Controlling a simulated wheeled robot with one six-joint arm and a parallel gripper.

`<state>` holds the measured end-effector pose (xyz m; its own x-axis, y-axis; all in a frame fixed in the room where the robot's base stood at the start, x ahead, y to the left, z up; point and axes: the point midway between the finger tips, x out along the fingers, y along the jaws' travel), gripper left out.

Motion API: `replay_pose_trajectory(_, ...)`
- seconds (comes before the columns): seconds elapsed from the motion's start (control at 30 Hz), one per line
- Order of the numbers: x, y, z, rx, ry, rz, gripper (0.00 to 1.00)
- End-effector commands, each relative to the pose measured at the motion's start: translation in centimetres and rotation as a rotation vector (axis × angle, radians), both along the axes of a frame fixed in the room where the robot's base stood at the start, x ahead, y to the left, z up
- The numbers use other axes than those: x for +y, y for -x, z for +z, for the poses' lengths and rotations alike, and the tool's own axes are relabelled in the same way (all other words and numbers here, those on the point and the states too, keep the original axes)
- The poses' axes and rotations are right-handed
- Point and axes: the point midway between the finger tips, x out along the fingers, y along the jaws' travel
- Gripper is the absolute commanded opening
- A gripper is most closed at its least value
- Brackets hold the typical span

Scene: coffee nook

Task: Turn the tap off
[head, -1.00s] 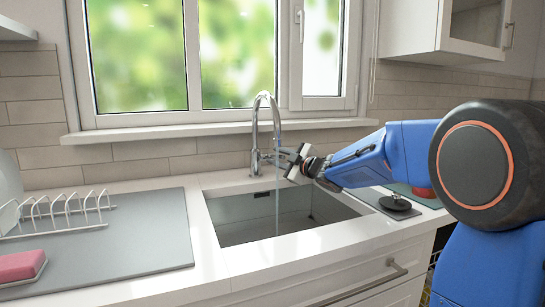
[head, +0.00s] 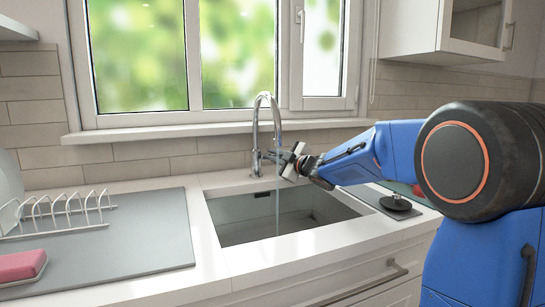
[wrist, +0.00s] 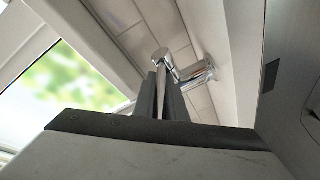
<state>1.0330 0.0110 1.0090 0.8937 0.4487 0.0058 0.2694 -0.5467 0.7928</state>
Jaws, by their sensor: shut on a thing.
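The chrome tap (head: 255,130) stands behind the sink with its tall curved spout over the basin. A thin stream of water (head: 277,205) falls from the spout into the sink (head: 235,222). My gripper (head: 273,156) is at the right side of the tap's body, at the lever. In the wrist view its two dark fingers (wrist: 160,97) are shut on the slim chrome lever (wrist: 161,58), whose end shows between and above them. The tap's round body (wrist: 197,72) is just right of the fingers.
A grey drainboard (head: 150,235) with a white dish rack (head: 65,208) and a pink sponge (head: 22,265) lies left of the sink. A black round item (head: 395,203) sits on a dark mat at right. The window sill (head: 200,131) runs behind the tap.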

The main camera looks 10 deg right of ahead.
Motion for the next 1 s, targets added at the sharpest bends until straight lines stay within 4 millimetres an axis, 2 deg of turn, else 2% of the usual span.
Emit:
replay_pose_trajectory(0.33, -0.3, 0.08, -0.78, -0.094, -0.017, -0.005, 0.0)
replay_pose_trajectory(0.67, -0.43, 0.09, -0.91, -0.102, -0.018, -0.009, 0.0)
replay_pose_trajectory(0.7, -0.44, 0.09, -0.93, -0.102, -0.018, -0.008, 0.18)
replay_pose_trajectory(0.77, -0.44, 0.08, -0.95, -0.102, -0.018, -0.008, 0.29)
replay_pose_trajectory(1.0, -0.27, 0.13, -0.74, -0.105, -0.018, -0.005, 0.29)
